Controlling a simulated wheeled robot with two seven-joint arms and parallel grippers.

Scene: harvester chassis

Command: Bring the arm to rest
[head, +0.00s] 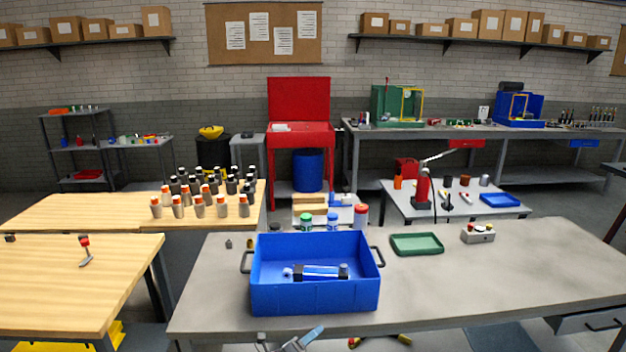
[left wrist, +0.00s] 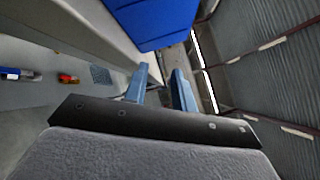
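My left gripper (head: 290,342) shows at the bottom edge of the head view, low in front of the grey table and the blue crate (head: 315,298). In the left wrist view its two blue fingers (left wrist: 160,88) stand apart with nothing between them. It touches nothing that I can see. My right gripper is in neither view.
The grey workbench (head: 480,285) is close, its front edge by my left gripper. The crate holds a clear cylinder with dark ends (head: 320,272). A green tray (head: 417,244) and button box (head: 478,233) stand right. A wooden table (head: 60,290) is left.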

